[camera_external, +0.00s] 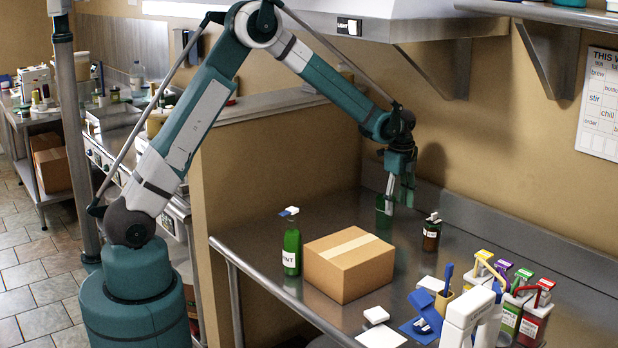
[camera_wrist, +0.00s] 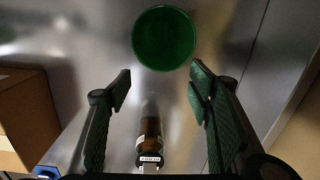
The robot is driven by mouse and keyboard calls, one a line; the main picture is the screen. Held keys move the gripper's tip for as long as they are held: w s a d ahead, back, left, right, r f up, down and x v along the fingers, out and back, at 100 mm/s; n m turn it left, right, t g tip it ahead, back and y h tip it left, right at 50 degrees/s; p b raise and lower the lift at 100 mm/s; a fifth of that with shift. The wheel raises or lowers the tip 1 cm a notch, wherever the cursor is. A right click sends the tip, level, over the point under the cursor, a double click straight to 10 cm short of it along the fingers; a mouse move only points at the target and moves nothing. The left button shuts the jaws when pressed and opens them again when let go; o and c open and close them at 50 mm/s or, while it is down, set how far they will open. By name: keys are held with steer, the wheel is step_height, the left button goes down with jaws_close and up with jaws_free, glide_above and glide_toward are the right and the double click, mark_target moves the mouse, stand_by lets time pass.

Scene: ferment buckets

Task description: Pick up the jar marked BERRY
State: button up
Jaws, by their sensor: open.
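I cannot read BERRY for certain on any label. A red container (camera_external: 535,318) with a white label stands at the right of the steel counter, in a row with a green container (camera_external: 508,319) and others with purple and yellow tops. My gripper (camera_external: 401,190) is open and empty above the back of the counter, far to the left of that row. In the wrist view my gripper (camera_wrist: 160,88) has its fingers spread. A round green vessel (camera_wrist: 163,38) lies ahead of them, and a brown bottle (camera_wrist: 150,130) with a small white label shows between them.
A cardboard box (camera_external: 345,272) stands mid-counter, beside a labelled green bottle (camera_external: 291,248). The brown bottle (camera_external: 431,234) stands right of my gripper. A white dispenser (camera_external: 465,315) partly covers the container row. A wall (camera_external: 500,190) bounds the counter's back.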

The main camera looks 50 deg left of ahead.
mark_target(431, 221)
steer(key=s+d+f+n+t+b, duration=0.1)
steer(key=s+d+n, duration=0.1)
steer(key=d+n, duration=0.2)
steer(key=s+d+f+n+t+b, duration=0.1)
steer(key=s+d+n+b, duration=0.1)
steer(key=d+n, duration=0.2)
steer(key=s+d+f+n+t+b, duration=0.1)
steer(key=s+d+n, duration=0.1)
steer(key=d+n, duration=0.2)
steer(key=shift+d+f+n+b, duration=0.1)
steer(key=shift+d+n+b, duration=0.25)
steer(key=shift+d, duration=1.1)
steer(key=shift+d+n+t, duration=0.4)
steer(key=shift+d+n, duration=0.1)
steer(key=shift+n, duration=0.35)
steer(key=w+r+p, duration=0.1)
steer(key=w+r+n+p, duration=0.2)
steer(key=w, duration=0.1)
steer(key=shift+d+r+p, duration=0.15)
steer(key=shift+d+p, duration=0.1)
steer(key=shift+p, duration=0.15)
steer(key=shift+w+r+n+p, duration=0.3)
steer(key=shift+w+p, duration=0.05)
steer(key=shift+w, duration=0.4)
steer(key=shift+f, duration=0.1)
steer(key=shift+x, duration=1.2)
steer(key=shift+f, duration=0.1)
